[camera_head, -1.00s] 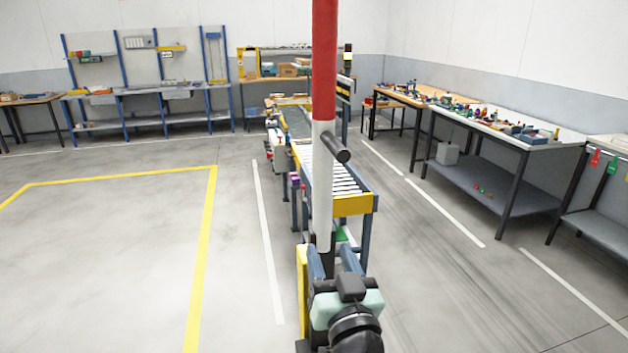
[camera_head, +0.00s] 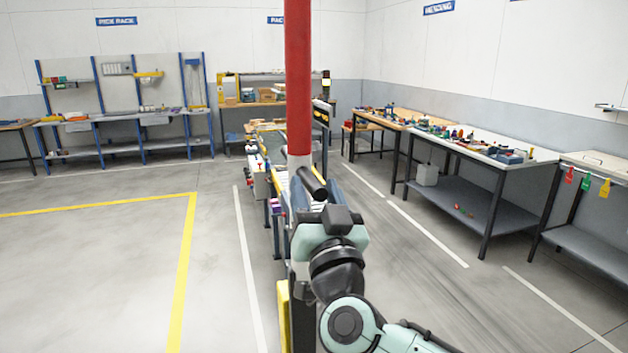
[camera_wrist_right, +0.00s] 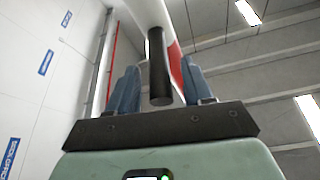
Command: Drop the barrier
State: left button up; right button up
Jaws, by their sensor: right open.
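The barrier (camera_head: 299,80) is an upright pole, red above and white below, in the middle of the head view. Its black handle (camera_head: 312,183) sticks out from the white part towards me. My right gripper (camera_head: 316,208) is at the handle, with its blue fingers partly hidden by its own body. In the right wrist view the handle (camera_wrist_right: 159,70) lies between the two spread fingers, with a gap on each side. The right gripper is open. The pole's lower part is hidden behind my right arm. My left gripper is out of view.
A roller conveyor (camera_head: 268,150) runs behind the barrier. A yellow post (camera_head: 283,315) stands low beside my right arm. Benches with small parts, such as the white-topped table (camera_head: 475,143), line the right. The floor at left is clear inside a yellow line (camera_head: 186,250).

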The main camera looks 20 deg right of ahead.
jog(key=shift+x, duration=0.75)
